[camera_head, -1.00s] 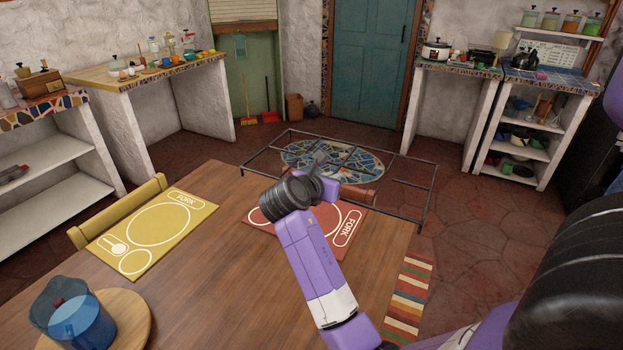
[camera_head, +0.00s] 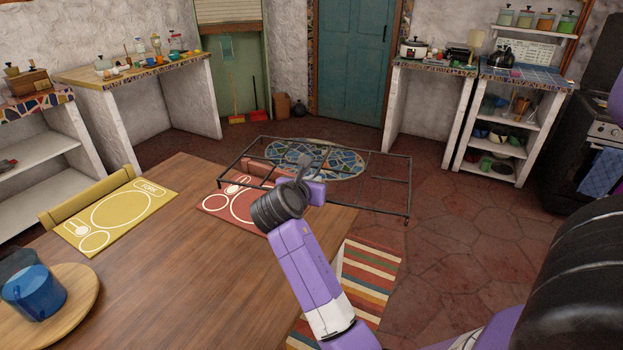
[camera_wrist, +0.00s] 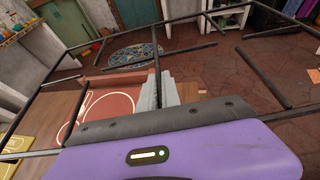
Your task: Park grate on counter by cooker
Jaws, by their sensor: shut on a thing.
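My gripper (camera_head: 304,162) is shut on the grate (camera_head: 382,152), a large dark frame of thin metal bars. It holds the grate roughly level in the air beyond the far edge of the wooden table. In the wrist view the grate's bars (camera_wrist: 110,36) spread wide around the grey jaws (camera_wrist: 160,92), which close on one bar. The cooker (camera_head: 592,150), black with a blue towel on its front, stands at the right edge. The counter beside it is a blue-tiled top (camera_head: 525,72) over open white shelves. A kettle (camera_head: 503,57) stands on that top.
The wooden table (camera_head: 170,250) with placemats and a blue jug (camera_head: 36,292) lies at the front left. Another counter (camera_head: 433,66) with a cooking pot stands left of the tiled one. Open red floor (camera_head: 470,235) lies at the right.

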